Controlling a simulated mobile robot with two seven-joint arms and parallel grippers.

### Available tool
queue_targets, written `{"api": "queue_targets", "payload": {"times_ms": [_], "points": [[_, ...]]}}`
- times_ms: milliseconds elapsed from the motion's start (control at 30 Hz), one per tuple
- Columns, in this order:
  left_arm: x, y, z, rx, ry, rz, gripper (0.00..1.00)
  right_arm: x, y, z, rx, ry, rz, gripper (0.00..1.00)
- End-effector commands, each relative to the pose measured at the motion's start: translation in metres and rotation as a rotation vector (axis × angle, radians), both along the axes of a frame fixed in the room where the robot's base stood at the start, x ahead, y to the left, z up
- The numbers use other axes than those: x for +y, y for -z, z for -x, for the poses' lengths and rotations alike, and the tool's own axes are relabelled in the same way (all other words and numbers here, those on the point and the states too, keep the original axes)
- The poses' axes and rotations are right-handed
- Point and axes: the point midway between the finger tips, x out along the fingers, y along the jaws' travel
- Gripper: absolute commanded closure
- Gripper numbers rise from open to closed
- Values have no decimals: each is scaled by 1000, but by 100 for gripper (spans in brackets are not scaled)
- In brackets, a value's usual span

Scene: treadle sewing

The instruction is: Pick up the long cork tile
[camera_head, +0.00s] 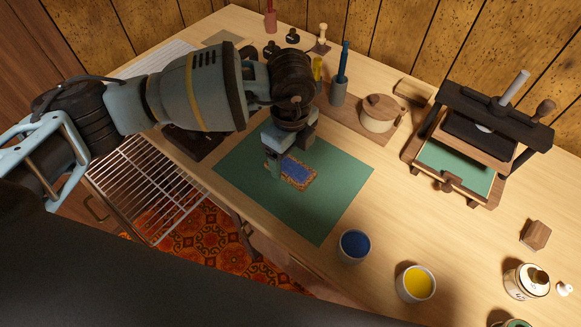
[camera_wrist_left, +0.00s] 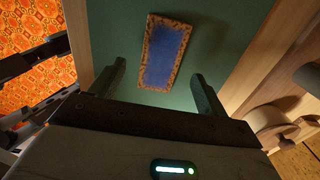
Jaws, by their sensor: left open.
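The long cork tile (camera_head: 297,172) lies flat on the green mat (camera_head: 321,215), a blue rectangle with a speckled brown cork border. In the left wrist view the long cork tile (camera_wrist_left: 166,53) lies ahead of the fingertips, slightly tilted. My left gripper (camera_head: 288,160) is above the mat at the tile's upper left in the head view. In the left wrist view my left gripper (camera_wrist_left: 158,72) has its two fingers wide apart, with nothing between them. The tile appears free of both fingers. My right gripper is in neither view.
A blue paint cup (camera_head: 354,246) and a yellow paint cup (camera_head: 415,283) stand near the front edge. A wooden press (camera_head: 480,150) stands at the right. A lidded round pot (camera_head: 380,113) is behind the mat. A wire rack (camera_head: 150,185) is at the left.

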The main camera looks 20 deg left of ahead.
Motion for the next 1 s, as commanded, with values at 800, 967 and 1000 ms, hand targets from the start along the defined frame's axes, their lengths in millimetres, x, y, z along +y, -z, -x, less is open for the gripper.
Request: {"api": "queue_targets", "payload": {"times_ms": [800, 967, 1000], "points": [[1, 36, 0, 1, 1, 1, 58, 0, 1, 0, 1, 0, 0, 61], [1, 36, 0, 1, 1, 1, 72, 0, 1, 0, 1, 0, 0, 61], [1, 36, 0, 1, 1, 1, 72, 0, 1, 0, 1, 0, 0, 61]]}}
